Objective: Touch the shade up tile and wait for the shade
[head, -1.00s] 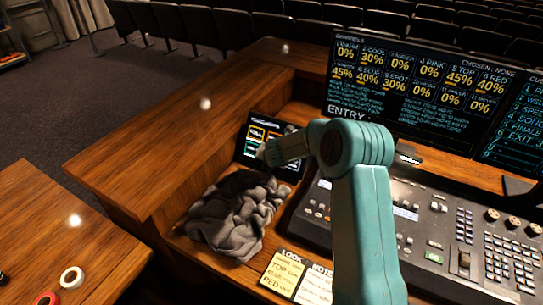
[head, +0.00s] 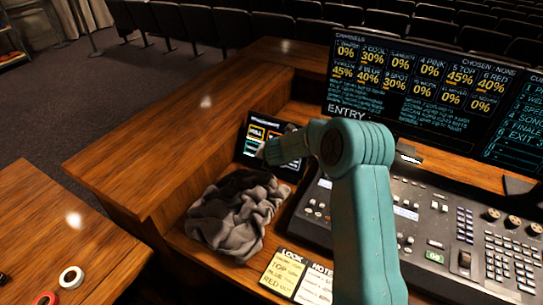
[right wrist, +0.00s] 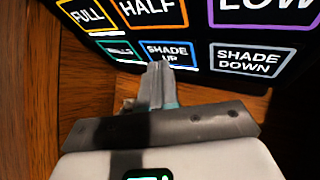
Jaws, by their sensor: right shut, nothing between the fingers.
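The dark touch panel (head: 247,150) leans at the back of the desk's left bay. In the right wrist view its blue-edged SHADE UP tile (right wrist: 181,51) is in the lower row, between a green-edged tile (right wrist: 118,51) and the SHADE DOWN tile (right wrist: 252,60). My right gripper (right wrist: 158,68) is shut and empty. Its fingertips overlap the lower left part of the SHADE UP tile; I cannot tell contact from a tiny gap. In the head view the right gripper (head: 262,151) is in front of the panel and hides part of it. My left gripper is not in view.
A crumpled grey cloth (head: 236,213) lies just in front of the panel. The mixing console (head: 440,225) and a large monitor (head: 425,90) are to the right. Note cards (head: 283,272) lie at the front. FULL (right wrist: 88,14), HALF (right wrist: 148,10) and LOW (right wrist: 268,8) tiles sit above.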

